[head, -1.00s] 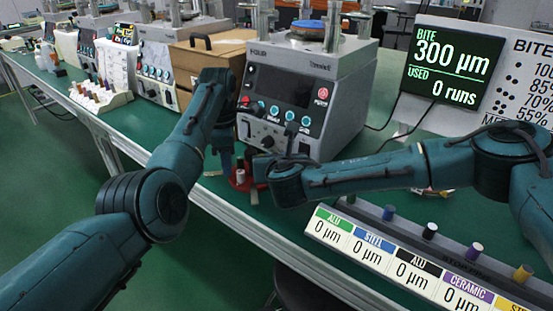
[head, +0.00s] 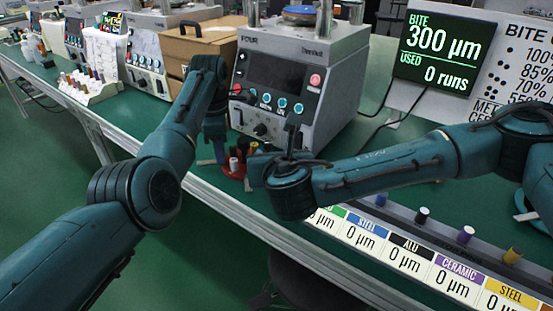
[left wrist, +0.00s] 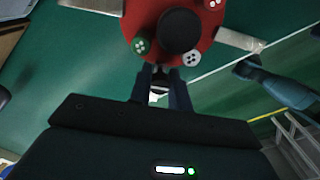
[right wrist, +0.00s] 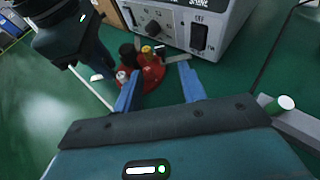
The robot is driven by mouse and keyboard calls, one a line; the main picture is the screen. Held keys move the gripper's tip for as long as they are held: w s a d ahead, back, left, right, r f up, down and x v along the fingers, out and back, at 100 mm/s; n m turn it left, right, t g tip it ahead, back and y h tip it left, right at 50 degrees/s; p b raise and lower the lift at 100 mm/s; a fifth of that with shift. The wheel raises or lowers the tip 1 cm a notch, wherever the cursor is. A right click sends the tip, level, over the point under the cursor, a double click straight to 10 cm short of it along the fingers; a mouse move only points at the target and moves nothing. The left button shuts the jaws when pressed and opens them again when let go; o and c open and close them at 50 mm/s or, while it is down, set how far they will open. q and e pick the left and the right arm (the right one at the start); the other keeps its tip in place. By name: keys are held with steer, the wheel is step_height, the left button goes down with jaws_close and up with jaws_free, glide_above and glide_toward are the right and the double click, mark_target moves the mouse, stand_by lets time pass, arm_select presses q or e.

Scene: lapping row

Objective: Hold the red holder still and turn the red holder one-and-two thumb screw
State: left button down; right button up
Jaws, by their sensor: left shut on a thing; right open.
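The red holder (head: 232,171) stands on the green bench in front of the grey machine. In the left wrist view it is a round red disc (left wrist: 146,52) with a black knob in its middle and dotted green, white and red tops around it. My left gripper (left wrist: 163,86) is shut at the disc's near edge, on the holder. My right gripper (right wrist: 158,87) is open, its blue fingers apart on the near side of the red holder (right wrist: 152,77). I cannot tell which piece is the one-and-two thumb screw. In the head view my right wrist hides part of the holder's surroundings.
The grey machine (head: 290,75) stands close behind the holder. A rack (head: 400,250) with several labelled pegs lies to the right. A bite display (head: 445,50) stands behind the rack. The bench's front edge runs close to the holder.

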steer(key=v, duration=0.3)
steer(key=shift+s+r, duration=0.1)
steer(key=shift+s, duration=0.15)
arm_select(q)
steer(key=c, duration=1.2)
jaws_free()
steer(key=shift+c, duration=0.2)
steer(key=shift+r, duration=0.1)
